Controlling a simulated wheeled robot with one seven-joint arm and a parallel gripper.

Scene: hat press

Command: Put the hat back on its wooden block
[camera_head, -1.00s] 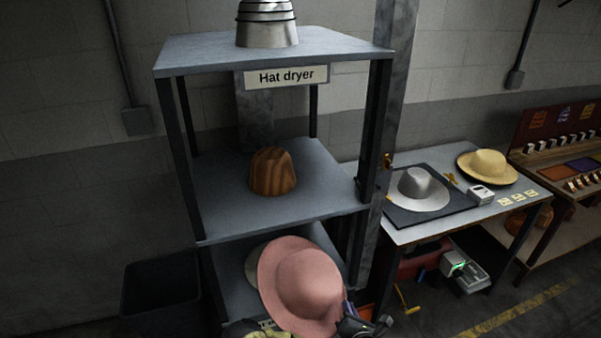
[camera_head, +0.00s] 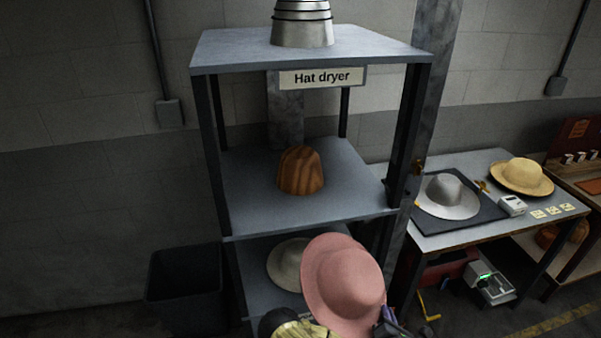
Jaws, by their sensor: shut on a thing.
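The pink wide-brimmed hat (camera_head: 345,284) is held up in front of the rack's lower shelf, its crown facing me. My gripper (camera_head: 388,324) is at the hat's lower right brim, partly cut off by the bottom edge, and is shut on it. The fingertips are hard to make out. The wooden block (camera_head: 300,171) is brown, striped and bare, and stands upright on the middle shelf (camera_head: 250,202) of the rack labelled "Hat dryer" (camera_head: 322,78). The hat is below the block and slightly right of it, apart from it.
A grey hat (camera_head: 286,262) lies on the lower shelf, partly behind the pink hat. A metal cone stands on the top shelf (camera_head: 225,50). Rack posts (camera_head: 405,150) flank the block. A table at right holds a silver hat (camera_head: 447,195) and a straw hat (camera_head: 522,176). A dark bin (camera_head: 185,290) stands left.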

